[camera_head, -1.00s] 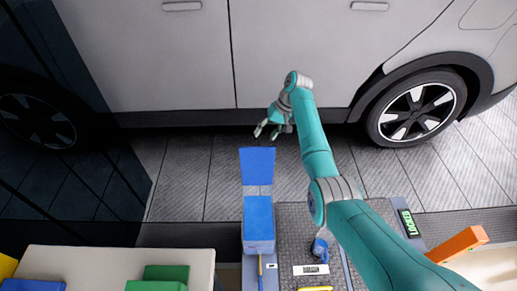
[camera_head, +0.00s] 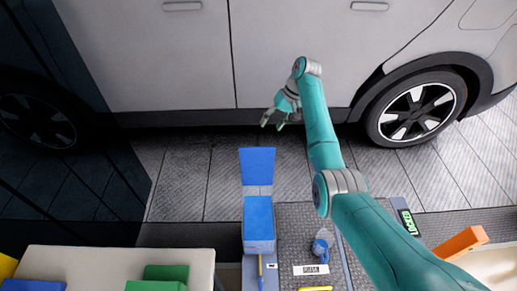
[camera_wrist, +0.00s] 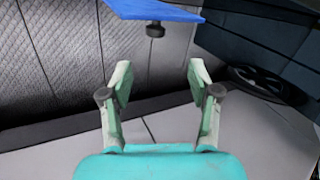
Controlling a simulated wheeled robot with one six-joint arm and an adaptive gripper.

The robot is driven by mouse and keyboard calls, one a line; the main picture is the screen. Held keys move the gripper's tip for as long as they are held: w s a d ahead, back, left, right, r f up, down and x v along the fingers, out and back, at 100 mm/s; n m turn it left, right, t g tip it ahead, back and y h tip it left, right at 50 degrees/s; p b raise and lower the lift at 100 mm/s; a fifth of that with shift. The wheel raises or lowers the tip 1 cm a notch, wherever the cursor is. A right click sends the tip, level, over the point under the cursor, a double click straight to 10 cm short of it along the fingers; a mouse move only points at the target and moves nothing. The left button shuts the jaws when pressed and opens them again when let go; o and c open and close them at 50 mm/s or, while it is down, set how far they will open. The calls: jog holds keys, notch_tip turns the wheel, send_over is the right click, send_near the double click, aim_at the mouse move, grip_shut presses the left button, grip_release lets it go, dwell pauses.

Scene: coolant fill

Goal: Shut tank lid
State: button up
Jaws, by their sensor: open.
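A flat blue panel (camera_head: 257,166), which looks like the tank lid, stands out beyond the blue box-shaped tank (camera_head: 258,222), with a narrow grey strip between them. In the wrist view the blue panel (camera_wrist: 155,10) crosses the top edge, with a dark round knob (camera_wrist: 155,30) below it. My gripper (camera_head: 273,123) is open and empty, above and to the right of the panel in the head view. In the wrist view its two fingers (camera_wrist: 159,72) are spread apart, and the knob lies beyond the tips, touching neither finger.
A silver car (camera_head: 300,50) with a dark wheel (camera_head: 417,112) fills the back. A pale table (camera_head: 110,262) with green blocks (camera_head: 166,273) is at front left. A dark deck (camera_head: 295,225) holds a label and a lit green sign (camera_head: 410,222). The tiled floor (camera_head: 200,185) is clear.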

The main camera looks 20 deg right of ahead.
dwell(0.3)
jog(key=v, duration=0.7)
jog(key=shift+r, duration=0.25)
jog(key=shift+d, duration=0.1)
